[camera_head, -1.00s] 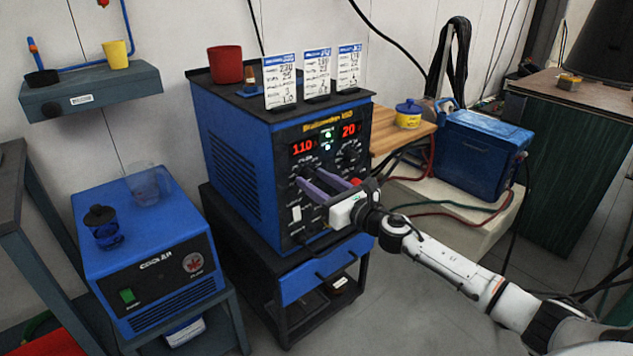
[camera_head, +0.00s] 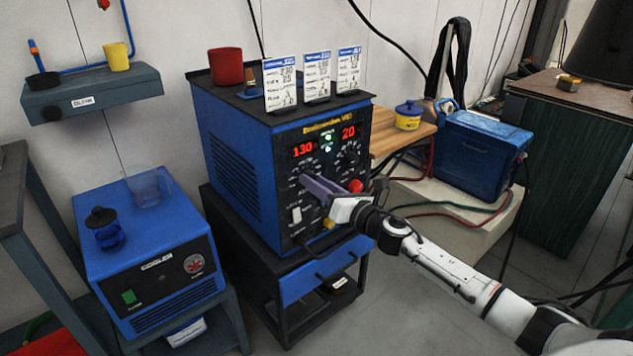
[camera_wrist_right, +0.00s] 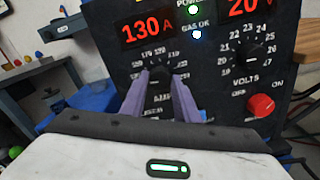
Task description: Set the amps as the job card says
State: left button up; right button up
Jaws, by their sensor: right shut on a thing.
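The blue welding machine (camera_head: 230,160) stands on a black cart. Its left red display (camera_head: 303,149) reads 130, and in the right wrist view this amps display (camera_wrist_right: 147,26) reads 130 A. The volts display (camera_head: 348,132) reads 20. My right gripper (camera_head: 305,180) is shut on the black amps knob (camera_wrist_right: 159,75) below the amps display, its purple fingers on either side. Three job cards (camera_head: 318,76) stand on top of the machine; the left one seems to show 230, but the small print is blurred. My left gripper is not in view.
The volts knob (camera_wrist_right: 254,55) and a red switch knob (camera_wrist_right: 261,106) sit right of my fingers. A red cup (camera_head: 226,66) stands on the machine. A blue cooler unit (camera_head: 150,255) is at left; a blue box (camera_head: 480,152) is at right.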

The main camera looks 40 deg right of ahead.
pick_arm(q)
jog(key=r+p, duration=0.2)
jog(key=p, duration=0.1)
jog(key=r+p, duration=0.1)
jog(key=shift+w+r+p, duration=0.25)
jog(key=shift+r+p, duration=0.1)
pick_arm(e)
jog(key=m, duration=1.3)
jog(key=o, duration=0.9)
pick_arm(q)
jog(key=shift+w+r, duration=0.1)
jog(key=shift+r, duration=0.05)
pick_arm(e)
jog(key=shift+o, duration=0.7)
